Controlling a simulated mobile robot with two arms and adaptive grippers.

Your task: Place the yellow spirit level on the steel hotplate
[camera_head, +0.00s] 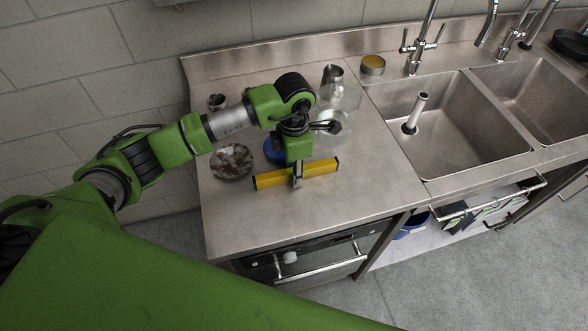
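The yellow spirit level (323,168) has dark ends and lies level over the front part of the steel worktop. My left gripper (298,181) points down at its middle, with a finger across its near side, and appears shut on it. I cannot tell whether the level touches the worktop or is just above it. A round, mottled grey-brown plate (231,161), perhaps the steel hotplate, lies on the worktop left of the level, with nothing on it. My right gripper is not in view.
A blue round item (275,151) is partly hidden behind my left gripper. A steel jug (332,80), a clear glass dish (335,126) and a yellow-topped tin (372,65) stand farther back. Sinks (450,120) are at right. The worktop's front strip is clear.

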